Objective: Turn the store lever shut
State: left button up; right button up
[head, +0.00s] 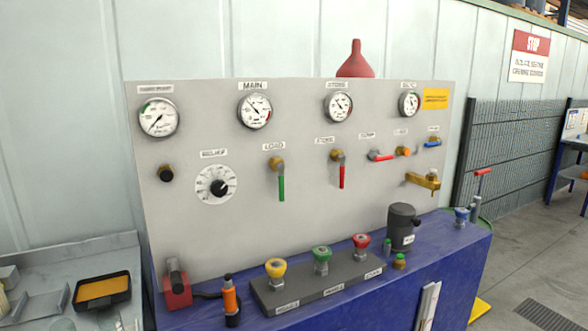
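The store lever (341,177) is a red handle on a brass valve under a small label that seems to read STORE. It hangs straight down on the grey upright panel (240,220). A similar green lever (281,188), under a label that seems to read LOAD, hangs down to its left. Neither of my grippers shows in the head view.
On the blue bench (360,295) below the panel stand a block with yellow, green and red knobs (320,282), a dark canister (402,228) and an orange-and-black tool (230,300). A brass tap (423,181) sticks out at right. The space before the store lever looks clear.

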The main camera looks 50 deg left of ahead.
aim_at(341, 157)
jog(key=u, duration=1.25)
jog(key=i+l+u, duration=0.1)
jog(key=i+l, duration=0.65)
